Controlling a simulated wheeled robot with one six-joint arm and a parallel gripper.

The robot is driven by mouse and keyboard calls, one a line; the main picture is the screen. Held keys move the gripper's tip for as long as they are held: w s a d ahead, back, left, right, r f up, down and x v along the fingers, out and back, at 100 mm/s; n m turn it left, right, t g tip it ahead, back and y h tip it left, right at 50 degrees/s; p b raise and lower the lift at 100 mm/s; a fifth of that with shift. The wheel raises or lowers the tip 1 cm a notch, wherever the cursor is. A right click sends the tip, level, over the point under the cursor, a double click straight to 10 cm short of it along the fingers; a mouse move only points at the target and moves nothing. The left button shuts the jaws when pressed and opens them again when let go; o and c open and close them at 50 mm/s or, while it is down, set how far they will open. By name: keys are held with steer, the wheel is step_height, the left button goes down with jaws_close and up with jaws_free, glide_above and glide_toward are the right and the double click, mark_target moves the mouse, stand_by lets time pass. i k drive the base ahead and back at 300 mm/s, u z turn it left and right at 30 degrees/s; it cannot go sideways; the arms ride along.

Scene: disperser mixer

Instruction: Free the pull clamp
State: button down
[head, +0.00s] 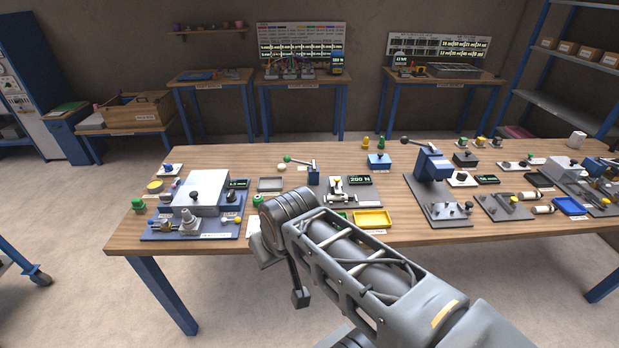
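I cannot tell for certain which device is the pull clamp. A small metal clamp-like fixture (343,189) with dark and pale parts sits on a grey plate mid-bench, beside a display (360,180) reading 200 N. Whether it is latched is too small to tell. My arm reaches in from the lower right, in front of the bench. A thin dark finger-like part of my gripper (300,297) hangs below the arm's end, short of the bench edge and apart from the fixture. The rest of the gripper is hidden, so its opening does not show.
A yellow tray (373,218) lies in front of the fixture. A blue press (434,167) rises to the right. A blue-based machine (199,196) fills the left end.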

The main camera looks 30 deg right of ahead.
mark_target(338, 188)
steer(key=z, duration=0.15)
steer(key=i, duration=0.85)
steer(key=z, duration=0.65)
